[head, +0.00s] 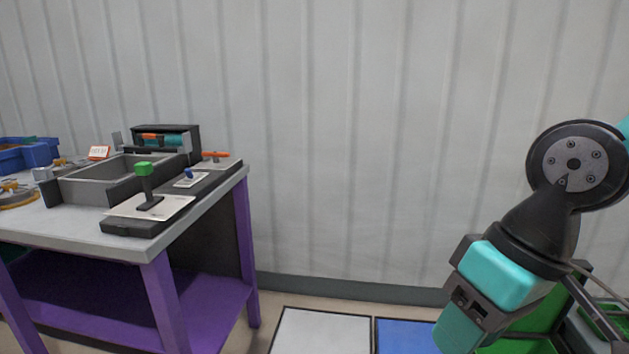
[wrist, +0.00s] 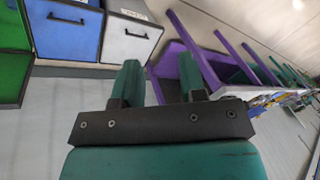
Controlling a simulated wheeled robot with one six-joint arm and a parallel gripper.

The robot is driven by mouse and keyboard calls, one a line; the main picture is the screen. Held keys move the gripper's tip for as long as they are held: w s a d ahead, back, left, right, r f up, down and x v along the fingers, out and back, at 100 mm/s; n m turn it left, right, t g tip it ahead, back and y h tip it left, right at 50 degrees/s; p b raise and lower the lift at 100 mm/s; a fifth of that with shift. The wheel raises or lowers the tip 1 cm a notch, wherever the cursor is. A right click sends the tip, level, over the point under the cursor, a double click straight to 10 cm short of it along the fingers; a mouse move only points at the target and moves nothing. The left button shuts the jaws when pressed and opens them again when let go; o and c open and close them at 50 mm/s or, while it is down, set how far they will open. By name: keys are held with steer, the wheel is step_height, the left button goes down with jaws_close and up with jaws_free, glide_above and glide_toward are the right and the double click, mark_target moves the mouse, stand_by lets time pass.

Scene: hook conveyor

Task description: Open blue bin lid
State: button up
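The blue bin (head: 405,336) shows at the bottom of the head view as a flat blue top, which looks closed; most of it is cut off by the frame edge. In the wrist view the blue bin (wrist: 62,28) shows a blue face with a dark bar handle (wrist: 66,19) at the upper left. My gripper (wrist: 159,80) has its two teal fingers spread apart with nothing between them. It is apart from the blue bin, which lies beyond and left of the fingers in the wrist view. In the head view my arm hangs at the lower right, fingertips not clearly visible.
A white bin (head: 320,331) stands left of the blue one, and a green bin (wrist: 14,55) stands on its other side. A purple-legged workbench (head: 160,290) with trays and levers stands at the left. A corrugated wall is behind. Floor shows between bench and bins.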

steer(key=s+f+n, duration=0.1)
steer(key=s, duration=0.3)
step_height(320, 180, up, 12)
steer(key=p, duration=1.2)
steer(key=shift+s+r+p, duration=0.2)
steer(key=shift+p, duration=0.15)
